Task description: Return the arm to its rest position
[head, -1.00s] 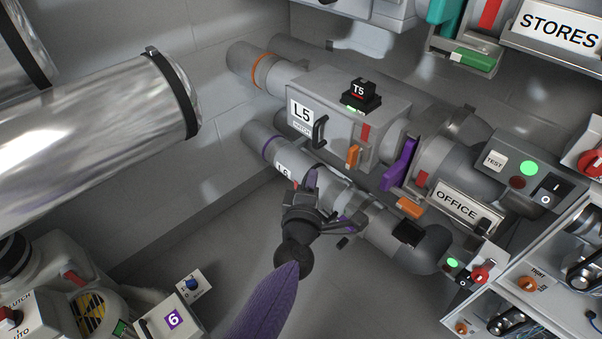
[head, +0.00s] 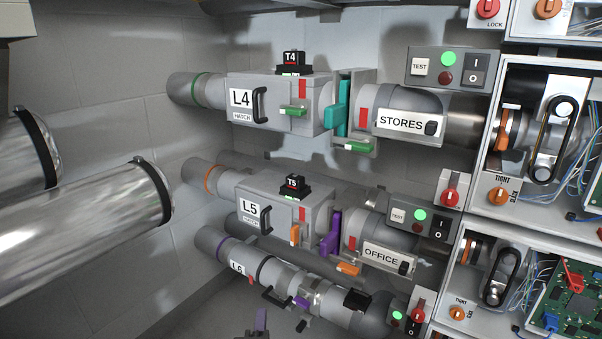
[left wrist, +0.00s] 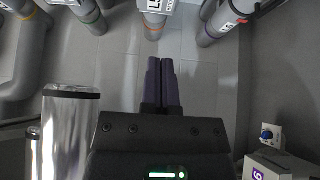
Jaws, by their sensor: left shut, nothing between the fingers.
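My right gripper is in no view.
Pipe lines L4 (head: 240,99), L5 (head: 252,211) and L6 (head: 237,267) run along the wall. Big shiny ducts (head: 90,225) stand at left. Open cabinets with wiring (head: 525,160) stand at right. A box marked 6 (left wrist: 265,168) is at lower right in the wrist view.

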